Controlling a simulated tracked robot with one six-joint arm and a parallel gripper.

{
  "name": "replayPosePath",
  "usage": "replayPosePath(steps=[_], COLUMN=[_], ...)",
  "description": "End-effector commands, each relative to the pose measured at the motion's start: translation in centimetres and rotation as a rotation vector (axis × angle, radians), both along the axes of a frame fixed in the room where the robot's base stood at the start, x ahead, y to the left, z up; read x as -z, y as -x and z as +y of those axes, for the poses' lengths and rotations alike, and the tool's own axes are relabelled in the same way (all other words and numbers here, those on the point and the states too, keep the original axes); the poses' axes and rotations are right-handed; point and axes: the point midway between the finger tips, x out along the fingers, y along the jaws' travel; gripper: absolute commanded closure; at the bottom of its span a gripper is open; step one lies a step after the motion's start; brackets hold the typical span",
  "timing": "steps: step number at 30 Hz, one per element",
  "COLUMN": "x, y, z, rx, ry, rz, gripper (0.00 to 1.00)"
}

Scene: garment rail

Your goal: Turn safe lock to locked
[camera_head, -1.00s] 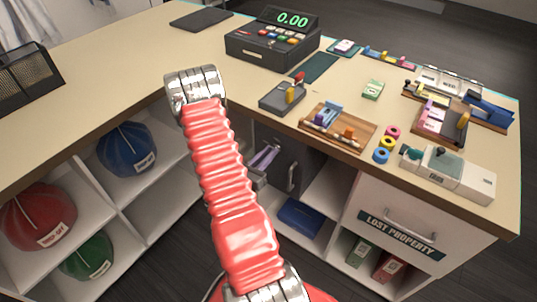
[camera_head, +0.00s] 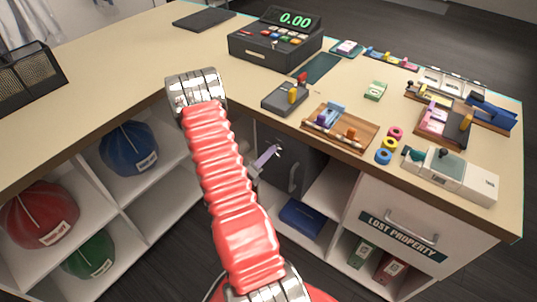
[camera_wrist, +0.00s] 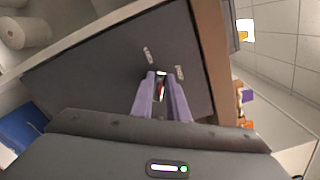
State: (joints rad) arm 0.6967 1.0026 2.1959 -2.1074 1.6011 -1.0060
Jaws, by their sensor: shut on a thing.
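The safe (camera_head: 297,158) is a dark grey unit under the counter, its door carrying a vertical metal handle (camera_head: 293,178). In the wrist view the dark grey door (camera_wrist: 95,75) fills the middle, with two small light marks on it near the fingertips. My gripper (camera_head: 277,150) has pale purple fingers pointing at the upper part of the door. In the wrist view my gripper (camera_wrist: 162,78) is shut on the small lock knob (camera_wrist: 161,88), which shows dark with a reddish part between the fingers. The fingers mostly hide it, so its exact angle cannot be told.
The counter above holds a cash register (camera_head: 275,42), a wooden tray (camera_head: 340,130) and small items. A drawer marked LOST PROPERTY (camera_head: 400,222) is right of the safe. A blue box (camera_head: 301,215) lies below. Caps sit in cubbies at left.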

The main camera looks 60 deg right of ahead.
Motion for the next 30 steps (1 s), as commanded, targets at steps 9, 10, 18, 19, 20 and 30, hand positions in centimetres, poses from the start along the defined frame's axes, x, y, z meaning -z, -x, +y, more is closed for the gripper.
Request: replayPosePath(steps=[9,10,18,19,20,30], x=[0.53,0.55,0.80,0.82,0.84,0.95], y=[-0.37,-0.39,-0.47,-0.47,-0.48,-0.52], z=[0.00,0.00,-0.02,-0.01,-0.01,0.00], rx=[-0.006,-0.006,-0.008,-0.008,-0.008,-0.011], ry=[-0.049,-0.053,-0.078,-0.080,-0.081,-0.088], rz=[0.282,0.307,0.464,0.475,0.485,0.525], gripper=[1.00,1.00,1.00,1.00,1.00,1.00])
